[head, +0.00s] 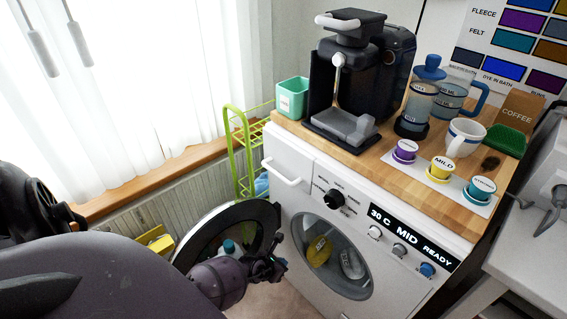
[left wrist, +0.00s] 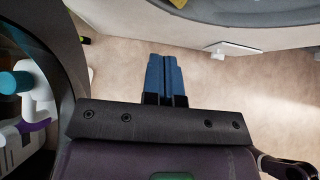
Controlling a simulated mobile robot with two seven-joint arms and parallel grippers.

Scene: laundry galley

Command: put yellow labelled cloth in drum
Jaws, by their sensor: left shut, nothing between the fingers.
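The washing machine's round drum (head: 330,283) stands open at the front of the white machine. The yellow labelled cloth (head: 319,251) lies inside the drum, at the left of the opening. A grey labelled cloth (head: 352,264) lies inside to its right. The lettering on both is too small to read. My left gripper (head: 272,268) is outside the machine, between the open door and the drum opening, apart from the yellow cloth. In the left wrist view its blue fingers (left wrist: 166,75) are closed together with nothing between them. My right gripper is out of view.
The round door (head: 226,229) is swung open to the left, close to my left arm; it also shows in the left wrist view (left wrist: 62,70). A green rack (head: 239,160) stands beside the machine. The wooden worktop (head: 400,190) above holds a coffee maker, cups and jars.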

